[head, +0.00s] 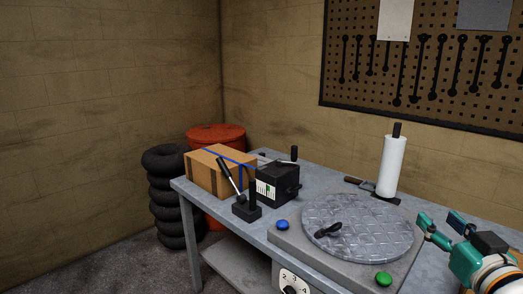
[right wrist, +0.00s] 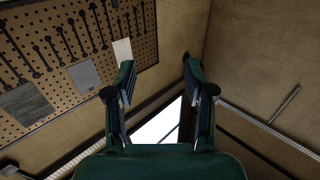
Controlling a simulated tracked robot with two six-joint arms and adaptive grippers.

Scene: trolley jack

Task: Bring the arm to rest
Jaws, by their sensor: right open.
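My right gripper (head: 440,222) is at the right edge of the head view, over the right end of the workbench, with its green fingers apart and nothing between them. In the right wrist view my right gripper (right wrist: 157,80) also shows both fingers spread and empty, facing the walls and the room corner. The round patterned metal plate (head: 358,222) lies to its left, apart from it, with a small black handle (head: 328,230) on top. My left gripper is not in view.
The workbench (head: 237,257) carries a cardboard box (head: 212,172), a black device (head: 278,184), a lever on a base (head: 246,210), a paper roll (head: 391,167), a blue button (head: 282,225) and a green button (head: 383,278). Tyres (head: 165,195) and a red drum (head: 215,135) stand behind. A pegboard (head: 425,60) holds tools.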

